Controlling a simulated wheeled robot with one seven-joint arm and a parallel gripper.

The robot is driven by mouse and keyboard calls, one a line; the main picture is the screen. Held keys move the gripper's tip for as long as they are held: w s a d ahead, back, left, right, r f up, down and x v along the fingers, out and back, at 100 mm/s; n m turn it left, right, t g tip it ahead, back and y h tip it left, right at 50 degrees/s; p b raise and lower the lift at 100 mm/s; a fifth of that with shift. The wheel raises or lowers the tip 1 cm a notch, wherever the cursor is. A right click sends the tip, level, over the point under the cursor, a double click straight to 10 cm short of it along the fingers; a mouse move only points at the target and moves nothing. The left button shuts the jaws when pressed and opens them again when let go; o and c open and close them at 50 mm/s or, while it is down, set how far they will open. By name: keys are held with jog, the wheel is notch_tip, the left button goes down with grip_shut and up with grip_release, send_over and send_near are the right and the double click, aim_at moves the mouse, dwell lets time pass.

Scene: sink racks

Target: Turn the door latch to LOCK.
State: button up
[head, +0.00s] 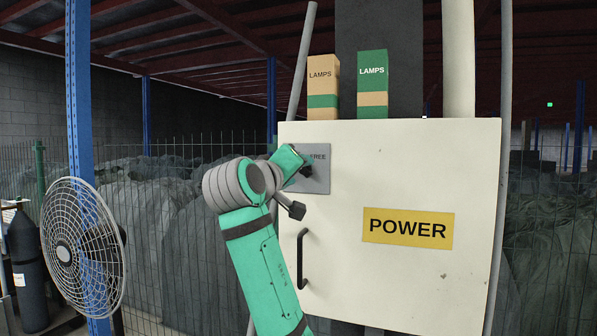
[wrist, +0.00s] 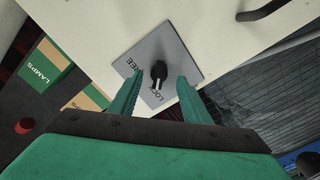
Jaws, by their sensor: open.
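The white cabinet door (head: 400,170) carries a grey latch plate (head: 322,177) at its upper left. In the wrist view the plate (wrist: 183,62) reads FREE, partly covered, and LOCK. The black latch knob (wrist: 158,72) sits at the plate's middle; its white-marked end points toward LOCK. My gripper (wrist: 158,77) is open, with one green finger on each side of the knob in the picture. I cannot tell whether the fingers touch it. In the head view my gripper (head: 297,165) is at the plate's left part and hides LOCK.
A black door handle (head: 302,258) is below the plate; it also shows in the wrist view (wrist: 262,12). A yellow POWER sign (head: 407,229) is on the door. Two LAMPS boxes (head: 323,85) (head: 372,80) stand on top. A fan (head: 82,245) is at left.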

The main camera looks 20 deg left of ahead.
jog(key=s, duration=0.9)
jog(key=shift+w, duration=0.1)
